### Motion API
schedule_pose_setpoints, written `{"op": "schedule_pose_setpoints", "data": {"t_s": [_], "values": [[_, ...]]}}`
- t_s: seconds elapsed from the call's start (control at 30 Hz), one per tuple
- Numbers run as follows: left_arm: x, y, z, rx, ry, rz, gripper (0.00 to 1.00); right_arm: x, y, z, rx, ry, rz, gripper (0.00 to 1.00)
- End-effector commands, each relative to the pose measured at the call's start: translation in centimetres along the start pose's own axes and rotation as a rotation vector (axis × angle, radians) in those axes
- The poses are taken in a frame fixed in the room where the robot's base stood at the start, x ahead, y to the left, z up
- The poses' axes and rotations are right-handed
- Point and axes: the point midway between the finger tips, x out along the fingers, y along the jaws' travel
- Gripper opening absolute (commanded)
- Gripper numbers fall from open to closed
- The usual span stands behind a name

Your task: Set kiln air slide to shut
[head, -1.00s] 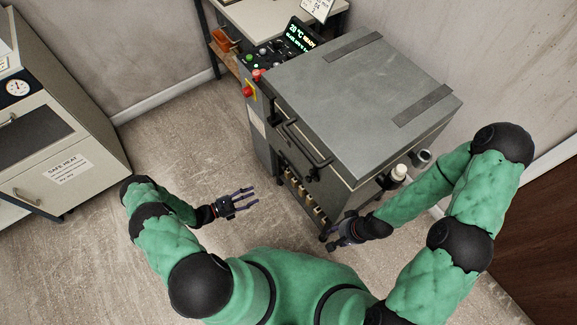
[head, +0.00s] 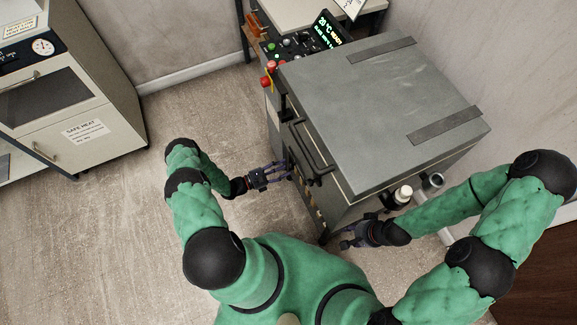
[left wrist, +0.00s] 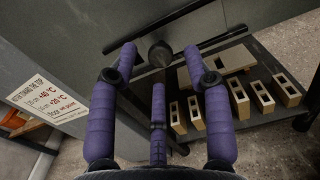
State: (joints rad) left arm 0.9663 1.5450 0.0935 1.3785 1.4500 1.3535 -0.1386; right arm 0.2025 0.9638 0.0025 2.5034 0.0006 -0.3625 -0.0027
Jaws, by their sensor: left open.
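The grey kiln (head: 380,110) stands ahead with its lid down. In the left wrist view, a dark round knob (left wrist: 160,54) sits low on the kiln's grey front, close to a dark rail; it looks like the air slide's knob. My left gripper (head: 285,170) is at the kiln's front, below the lid handle. In the left wrist view its purple fingers (left wrist: 160,68) are spread open, with the knob between and beyond the two upper tips. I cannot tell whether they touch it. My right gripper (head: 350,240) hangs near the kiln's right front corner; its fingers are unclear.
A dark lid handle (head: 312,148) juts out above my left gripper. A control panel with a lit display (head: 325,27) and a red button (head: 267,81) is at the kiln's left. Several pale blocks (left wrist: 240,97) lie on the shelf below. Floor at left is clear.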

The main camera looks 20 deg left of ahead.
Motion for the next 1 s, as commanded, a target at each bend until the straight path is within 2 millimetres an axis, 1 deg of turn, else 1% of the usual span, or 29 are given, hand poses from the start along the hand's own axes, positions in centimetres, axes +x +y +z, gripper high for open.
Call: {"op": "schedule_pose_setpoints", "data": {"t_s": [0.03,0.1,0.23,0.37,0.6,0.63,0.67,0.7,0.8,1.0], "values": [[0.8,-0.1,-0.1,0.0,0.0,-0.003,0.5,0.2,0.1,0.0,0.0,0.0,0.0,0.4],[1.7,0.0,-0.1,0.001,0.0,-0.003,0.5,0.4,0.1,0.0,0.0,0.0,0.0,0.4],[2.7,0.0,0.0,0.001,0.0,-0.002,0.5,0.5,0.2,0.0,0.0,0.0,0.0,0.4],[3.2,0.0,0.0,0.0,0.001,0.0,0.5,0.6,0.2,0.0,0.0,0.0,0.0,0.4],[3.2,0.0,0.0,0.0,0.001,0.001,0.5,0.6,0.2,0.0,0.0,0.0,0.0,0.4],[3.2,0.0,0.0,0.0,0.001,0.001,0.44,0.6,0.2,0.0,0.0,0.0,0.0,0.4],[3.2,0.0,0.0,0.0,0.001,0.001,0.35,0.6,0.2,0.0,0.0,0.0,0.0,0.4],[3.2,0.0,0.0,0.0,0.001,0.0,0.24,0.6,0.2,0.0,0.0,0.0,0.0,0.4],[3.2,0.0,0.0,0.001,0.0,0.0,0.0,0.6,0.2,0.0,0.0,0.0,0.0,0.4],[3.2,0.3,0.0,0.003,-0.001,0.0,0.0,0.8,0.3,-0.1,0.0,0.0,0.0,0.4]]}}
